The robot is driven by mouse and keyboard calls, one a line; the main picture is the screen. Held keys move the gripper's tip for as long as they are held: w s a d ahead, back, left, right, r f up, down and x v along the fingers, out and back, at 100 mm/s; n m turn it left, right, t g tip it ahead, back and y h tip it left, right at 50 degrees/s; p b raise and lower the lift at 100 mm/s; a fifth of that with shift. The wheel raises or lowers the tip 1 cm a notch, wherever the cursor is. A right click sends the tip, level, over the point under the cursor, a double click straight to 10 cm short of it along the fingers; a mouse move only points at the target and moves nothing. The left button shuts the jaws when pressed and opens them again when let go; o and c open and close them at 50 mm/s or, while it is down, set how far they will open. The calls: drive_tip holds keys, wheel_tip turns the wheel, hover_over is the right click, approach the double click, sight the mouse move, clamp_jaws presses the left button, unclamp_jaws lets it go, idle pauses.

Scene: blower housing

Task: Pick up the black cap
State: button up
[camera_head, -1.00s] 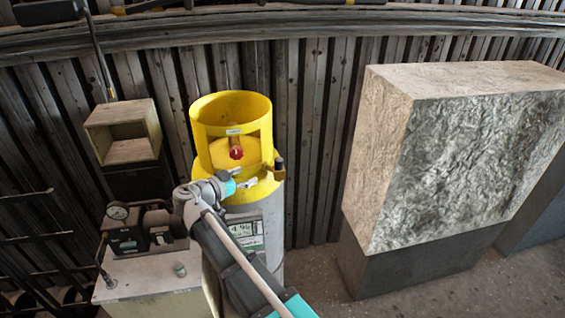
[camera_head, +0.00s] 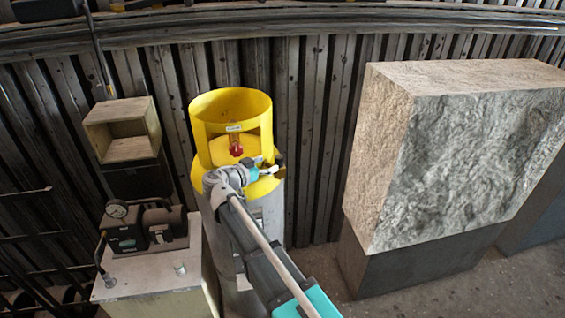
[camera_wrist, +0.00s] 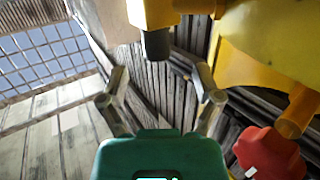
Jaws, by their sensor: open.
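The black cap (camera_wrist: 155,44) is a short dark cylinder on a yellow fitting (camera_wrist: 145,12) in the wrist view. In the head view the cap (camera_head: 280,160) shows small and dark at the right side of the yellow cylinder top (camera_head: 216,115). My gripper (camera_wrist: 160,78) is open and empty, its two fingers spread either side of the view. The cap lies ahead of the fingertips, roughly centred between them, with no clear contact. In the head view my gripper (camera_head: 269,168) is just left of the cap, at the yellow collar.
A red valve knob (camera_head: 236,149) sits inside the yellow guard; it also shows at lower right in the wrist view (camera_wrist: 268,152). A pump with gauge (camera_head: 130,225) stands on a pale box at left. A large rock-textured block (camera_head: 470,165) stands at right.

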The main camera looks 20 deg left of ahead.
sight(279, 160)
drive_tip(key=shift+w, duration=0.15)
drive_tip(key=shift+b+x, duration=0.55)
drive_tip(key=shift+x, duration=2.05)
drive_tip(key=shift+d+f, duration=0.1)
drive_tip(key=shift+d, duration=0.05)
drive_tip(key=c, duration=1)
